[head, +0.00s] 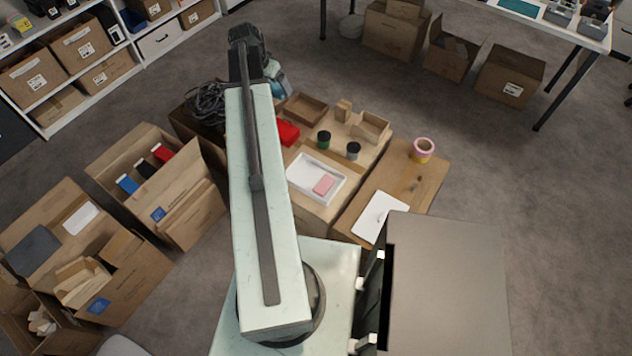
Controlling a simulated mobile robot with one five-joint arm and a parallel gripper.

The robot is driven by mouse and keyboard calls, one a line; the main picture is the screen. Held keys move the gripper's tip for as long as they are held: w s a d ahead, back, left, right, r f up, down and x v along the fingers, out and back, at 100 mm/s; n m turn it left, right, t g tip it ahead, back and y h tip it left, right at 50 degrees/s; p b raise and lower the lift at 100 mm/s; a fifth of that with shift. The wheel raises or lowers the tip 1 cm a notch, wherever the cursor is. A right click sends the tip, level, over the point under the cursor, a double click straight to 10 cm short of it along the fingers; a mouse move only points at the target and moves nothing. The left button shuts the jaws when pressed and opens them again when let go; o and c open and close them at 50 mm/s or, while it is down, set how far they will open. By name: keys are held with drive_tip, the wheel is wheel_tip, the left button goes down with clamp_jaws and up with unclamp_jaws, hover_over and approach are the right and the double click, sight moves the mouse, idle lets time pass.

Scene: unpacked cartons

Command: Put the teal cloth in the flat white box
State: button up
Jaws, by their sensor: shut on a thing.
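The flat white box (303,189) is an open shallow tray on top of a large carton right of my arm, with a pink block (323,185) inside it. My gripper (277,80) is at the far end of my arm, mostly hidden behind it, beyond and left of the white box. A small teal patch, the teal cloth (281,89), shows at the gripper, which is shut on it. The cloth is apart from the box, and its exact hang is hidden.
Near the white box are a red item (287,132), two dark-lidded jars (324,140), and small cardboard trays (305,108). A wooden board (425,188) right of it holds a pink-and-yellow roll (423,150) and a white sheet (380,216). Open cartons (185,205) stand at left.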

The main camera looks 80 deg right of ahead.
drive_tip(key=s+a+f+n+t+b, duration=0.1)
drive_tip(key=f+n+b, duration=0.5)
drive_tip(key=f+b, duration=1)
drive_tip(key=s+a+f+n+t+y+b, duration=0.1)
drive_tip(key=a+f+n+b, duration=0.5)
drive_tip(key=f+b, duration=1.1)
drive_tip(key=s+a+f+n+t+y+b, duration=0.1)
drive_tip(key=a+f+n+t+b, duration=0.3)
drive_tip(key=f+b, duration=1.2)
drive_tip(key=shift+s+a+f+n, duration=0.3)
drive_tip(key=shift+s+n, duration=0.4)
drive_tip(key=shift+n, duration=0.2)
